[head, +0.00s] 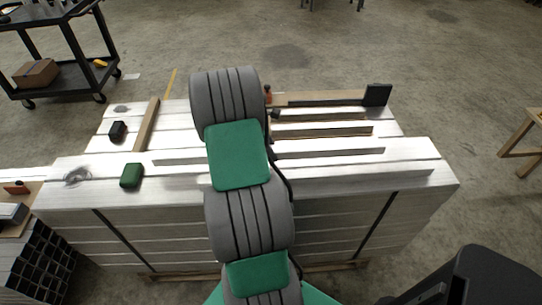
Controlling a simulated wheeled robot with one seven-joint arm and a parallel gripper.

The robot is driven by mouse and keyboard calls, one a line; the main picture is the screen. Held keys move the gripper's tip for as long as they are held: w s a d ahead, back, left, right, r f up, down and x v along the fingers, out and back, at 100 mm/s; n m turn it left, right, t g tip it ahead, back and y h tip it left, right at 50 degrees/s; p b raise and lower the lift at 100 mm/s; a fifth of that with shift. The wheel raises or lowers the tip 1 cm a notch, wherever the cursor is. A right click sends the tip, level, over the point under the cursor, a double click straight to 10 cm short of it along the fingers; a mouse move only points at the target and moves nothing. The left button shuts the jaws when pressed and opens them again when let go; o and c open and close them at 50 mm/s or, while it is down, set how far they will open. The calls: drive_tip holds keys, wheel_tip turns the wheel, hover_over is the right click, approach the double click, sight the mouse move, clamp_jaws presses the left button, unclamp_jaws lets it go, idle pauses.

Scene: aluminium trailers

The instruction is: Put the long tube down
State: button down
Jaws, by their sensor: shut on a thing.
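Several pale metal tubes lie across the top of a large stack of aluminium beams (130,222). A long tube (340,151) runs left to right and passes behind my arm, with its left part showing on the other side. Another long tube (360,175) lies nearer the front edge. Shorter tubes (325,131) show farther back, to the right of my arm. I cannot tell which tube is the task's one, or whether any is lifted. My grey and green arm reaches over the middle of the stack and hides my gripper and whatever it holds.
On the stack are a wooden strip (147,125), a black block (117,130), a green box (132,175) and a black upright block (377,95). A dark cart (75,75) stands back left. Square tubes (40,262) are stacked front left. The floor behind is mostly clear.

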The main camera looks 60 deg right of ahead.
drive_tip(key=shift+w+d+f, duration=0.1)
drive_tip(key=shift+f, duration=1.4)
drive_tip(key=c, duration=1.4)
unclamp_jaws()
drive_tip(key=shift+f, duration=0.25)
drive_tip(key=o, duration=0.5)
